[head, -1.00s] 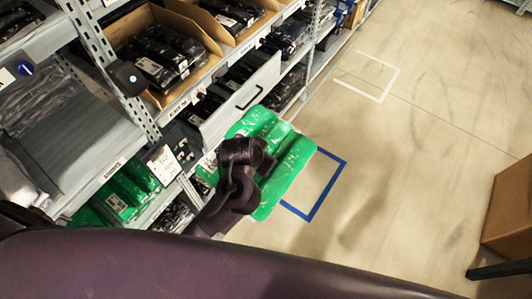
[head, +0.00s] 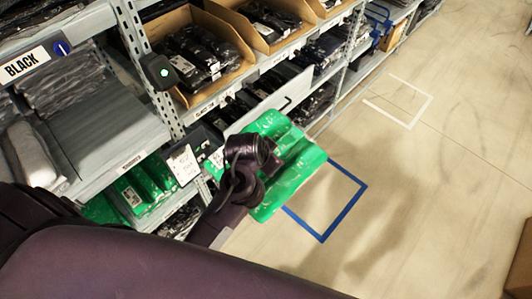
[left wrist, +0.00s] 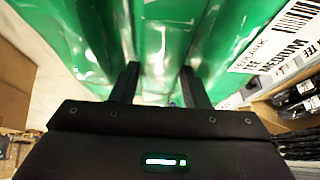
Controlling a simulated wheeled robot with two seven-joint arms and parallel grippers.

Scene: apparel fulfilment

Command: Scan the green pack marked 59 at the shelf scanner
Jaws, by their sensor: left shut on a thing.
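A green plastic-wrapped pack (head: 296,172) is held in front of the shelves, above the floor. My left gripper (head: 268,160) is shut on it; the wrist hides part of the pack. In the left wrist view the two fingers (left wrist: 160,88) press into the green pack (left wrist: 165,40), and a white label (left wrist: 272,40) with a barcode shows at its right. I cannot read a 59 on it. A small black device with a green light, which looks like the shelf scanner (head: 158,70), is mounted on the shelf upright, up and left of the pack, apart from it. My right gripper is out of view.
Shelves (head: 130,160) line the left, with cardboard bins (head: 215,30) of dark packs. More green packs (head: 140,190) lie on a lower shelf beside a white tag (head: 183,164).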

